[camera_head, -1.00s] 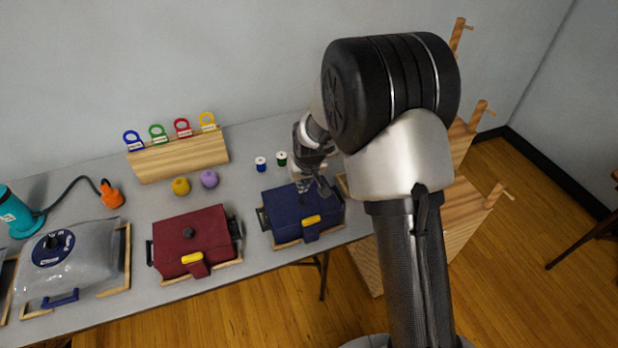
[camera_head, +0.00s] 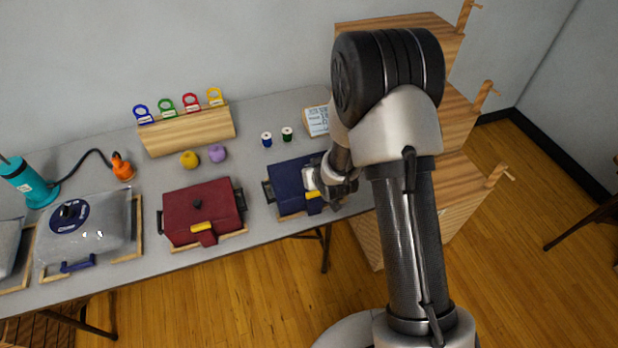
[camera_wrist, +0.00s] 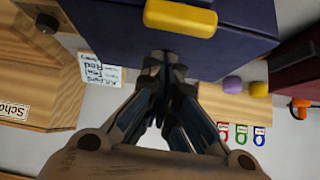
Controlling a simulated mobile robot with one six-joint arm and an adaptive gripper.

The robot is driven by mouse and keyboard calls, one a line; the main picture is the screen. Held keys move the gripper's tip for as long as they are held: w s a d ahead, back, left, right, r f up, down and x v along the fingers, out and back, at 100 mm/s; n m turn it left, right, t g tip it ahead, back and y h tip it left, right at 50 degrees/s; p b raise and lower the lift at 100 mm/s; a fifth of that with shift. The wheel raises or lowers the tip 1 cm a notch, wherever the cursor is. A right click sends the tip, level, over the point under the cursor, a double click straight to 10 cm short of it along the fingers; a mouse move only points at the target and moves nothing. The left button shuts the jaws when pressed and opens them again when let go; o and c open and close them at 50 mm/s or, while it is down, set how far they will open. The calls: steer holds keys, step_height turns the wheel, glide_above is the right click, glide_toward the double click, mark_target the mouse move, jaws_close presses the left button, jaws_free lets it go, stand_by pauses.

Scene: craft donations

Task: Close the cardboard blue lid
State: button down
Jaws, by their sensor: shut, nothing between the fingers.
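The blue box (camera_head: 287,180) stands on the grey table with its blue lid lying flat on top, apparently down. Its yellow latch (camera_head: 314,195) is at the front edge, partly hidden by my gripper. My gripper (camera_head: 330,192) is shut and empty at the front right of the box. In the wrist view the blue box (camera_wrist: 110,25) fills the top, with the yellow latch (camera_wrist: 180,17) near its upper middle. My shut fingertips (camera_wrist: 165,58) are close to the box, just below the latch. I cannot tell if they touch it.
Two thread spools, yarn balls and a wooden rack (camera_head: 190,132) with coloured tags are behind. A wooden shelf unit (camera_head: 450,165) stands on the right.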

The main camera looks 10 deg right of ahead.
steer(key=shift+s+d+f+b, duration=0.1)
steer(key=shift+s+f+b, duration=0.15)
steer(key=shift+f+b, duration=0.2)
steer(key=shift+r, duration=0.1)
stand_by(0.6)
